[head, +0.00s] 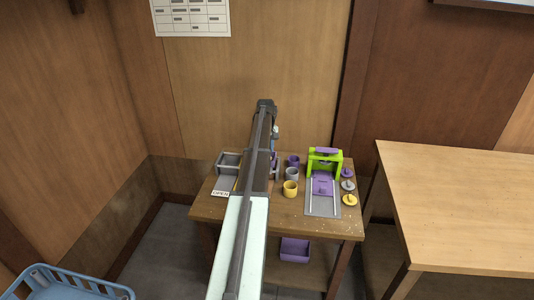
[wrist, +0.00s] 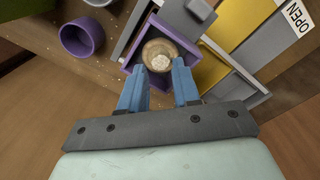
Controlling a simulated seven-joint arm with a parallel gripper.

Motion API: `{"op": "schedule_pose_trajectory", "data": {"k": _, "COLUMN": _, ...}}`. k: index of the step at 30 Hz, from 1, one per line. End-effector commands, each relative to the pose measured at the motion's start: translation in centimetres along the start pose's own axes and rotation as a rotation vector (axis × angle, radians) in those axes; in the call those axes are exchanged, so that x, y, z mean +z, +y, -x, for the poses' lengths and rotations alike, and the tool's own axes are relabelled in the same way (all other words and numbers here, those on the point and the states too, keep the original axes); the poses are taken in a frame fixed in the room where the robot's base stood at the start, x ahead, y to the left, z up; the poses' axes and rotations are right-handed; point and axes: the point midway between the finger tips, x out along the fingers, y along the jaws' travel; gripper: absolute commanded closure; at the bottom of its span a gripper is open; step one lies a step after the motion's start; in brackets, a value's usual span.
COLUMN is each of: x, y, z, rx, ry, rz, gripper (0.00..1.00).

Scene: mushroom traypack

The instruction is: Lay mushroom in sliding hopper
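A brown round mushroom (wrist: 158,50) with a pale stem end facing up shows in the wrist view, at the tips of my gripper (wrist: 160,63). Its two blue fingers are apart, one on each side of the mushroom's near edge. I cannot tell whether they press on it. The mushroom appears within a purple-walled box (wrist: 213,47), likely the sliding hopper; whether it rests on the floor is unclear. In the head view my arm hides the mushroom and most of the box.
A purple cup (wrist: 82,37) stands left of the box in the wrist view. In the head view, a grey cup (head: 292,174), a yellow cup (head: 290,189), a green-and-purple press (head: 325,160) and several knobbed discs (head: 349,186) stand right of my arm. An OPEN sign (head: 220,193) lies left.

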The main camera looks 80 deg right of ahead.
Motion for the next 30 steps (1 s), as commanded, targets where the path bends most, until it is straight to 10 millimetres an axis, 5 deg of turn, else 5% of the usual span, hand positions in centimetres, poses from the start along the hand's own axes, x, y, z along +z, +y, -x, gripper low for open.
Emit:
{"op": "schedule_pose_trajectory", "data": {"k": 15, "x": -0.1, "y": 0.0, "z": 8.6, "rx": 0.001, "ry": 0.001, "rz": 0.0, "gripper": 0.68}}
{"op": "schedule_pose_trajectory", "data": {"k": 30, "x": 0.0, "y": 0.0, "z": 9.8, "rx": 0.0, "ry": 0.0, "rz": 0.0, "gripper": 0.68}}
